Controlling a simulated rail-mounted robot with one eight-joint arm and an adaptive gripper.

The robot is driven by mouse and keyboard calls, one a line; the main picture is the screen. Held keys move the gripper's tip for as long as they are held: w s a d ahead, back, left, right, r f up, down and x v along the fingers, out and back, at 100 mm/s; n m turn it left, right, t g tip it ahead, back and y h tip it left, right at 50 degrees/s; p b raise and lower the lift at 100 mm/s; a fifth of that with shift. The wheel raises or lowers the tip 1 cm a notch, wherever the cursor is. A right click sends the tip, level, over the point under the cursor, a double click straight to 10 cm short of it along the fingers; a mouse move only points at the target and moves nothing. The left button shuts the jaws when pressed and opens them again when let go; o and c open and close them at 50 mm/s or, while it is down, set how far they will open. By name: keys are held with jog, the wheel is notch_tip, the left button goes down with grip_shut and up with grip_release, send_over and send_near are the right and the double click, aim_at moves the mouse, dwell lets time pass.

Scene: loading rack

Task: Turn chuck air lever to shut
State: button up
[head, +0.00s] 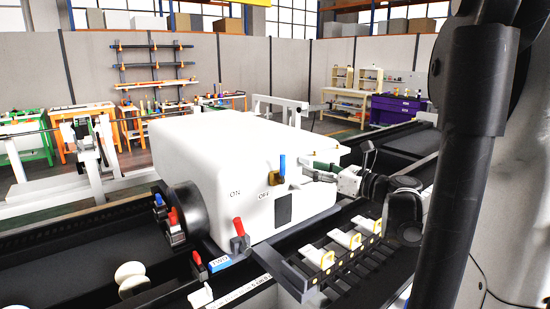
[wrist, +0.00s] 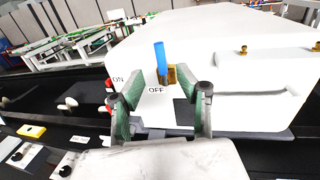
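The chuck air lever has a blue handle (head: 282,165) above a brass valve body on the side of the white machine housing (head: 205,150). The handle stands nearly upright, with ON and OFF printed on the housing to its left and below it. In the wrist view the lever (wrist: 160,58) appears beyond and between my fingers. My gripper (head: 316,171) is right of the lever in the head view, apart from it. In the wrist view my gripper (wrist: 157,88) is open and empty, its green-padded fingers spread wide.
A red-handled lever (head: 240,229) stands at the housing's lower front, by a dark round chuck (head: 184,216). A rack with several white, yellow-handled pieces (head: 341,239) lies below my arm. Small brass fittings (wrist: 243,50) stick out from the housing at the right in the wrist view.

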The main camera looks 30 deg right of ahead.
aim_at(282, 159)
jog(key=p+x, duration=0.1)
jog(key=x, duration=1)
jog(key=shift+w+a, duration=0.1)
jog(key=shift+w, duration=0.15)
jog(key=shift+c, duration=0.3)
grip_shut()
